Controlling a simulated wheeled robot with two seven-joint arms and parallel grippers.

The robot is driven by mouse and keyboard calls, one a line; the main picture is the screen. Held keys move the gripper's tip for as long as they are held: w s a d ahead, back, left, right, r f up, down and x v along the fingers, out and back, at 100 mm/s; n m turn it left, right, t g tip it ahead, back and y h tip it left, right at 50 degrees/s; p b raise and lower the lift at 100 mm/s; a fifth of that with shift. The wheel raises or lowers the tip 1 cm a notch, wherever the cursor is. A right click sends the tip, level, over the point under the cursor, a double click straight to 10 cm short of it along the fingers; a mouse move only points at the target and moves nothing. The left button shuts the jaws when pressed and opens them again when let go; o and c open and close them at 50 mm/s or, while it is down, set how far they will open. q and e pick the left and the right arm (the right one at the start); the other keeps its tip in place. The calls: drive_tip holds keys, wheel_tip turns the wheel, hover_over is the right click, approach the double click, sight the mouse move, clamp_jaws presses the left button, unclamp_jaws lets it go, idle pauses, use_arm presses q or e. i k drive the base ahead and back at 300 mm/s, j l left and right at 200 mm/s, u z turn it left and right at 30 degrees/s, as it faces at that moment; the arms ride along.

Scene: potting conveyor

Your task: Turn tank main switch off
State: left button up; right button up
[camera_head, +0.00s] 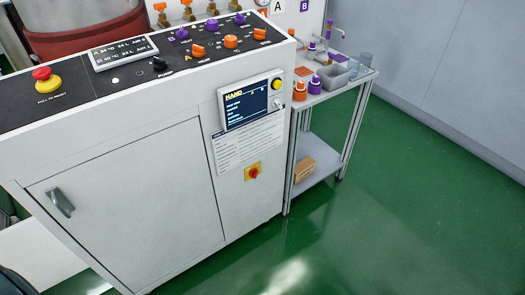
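A white control cabinet (130,190) fills the left and middle of the head view. A red rotary switch on a yellow plate (253,172) sits low on its front, right of the door, and looks like a main switch. Its handle position is too small to tell. Neither of my grippers is in view, and nothing touches the switch.
The sloped top panel carries a red emergency button (46,79), a display (124,52) and orange and purple knobs (231,41). A lit HAND screen (250,101) is above the switch. A side table (338,95) with bottles stands right. Green floor (420,210) is open.

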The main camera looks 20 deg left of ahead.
sight(254, 173)
drive_tip(key=u, duration=0.4)
drive_tip(key=i+l+u, duration=0.1)
drive_tip(key=l+u, duration=0.25)
drive_tip(key=i+l+u, duration=0.1)
drive_tip(key=u, duration=0.25)
drive_tip(key=l+u, duration=0.7)
drive_tip(key=l, duration=2.15)
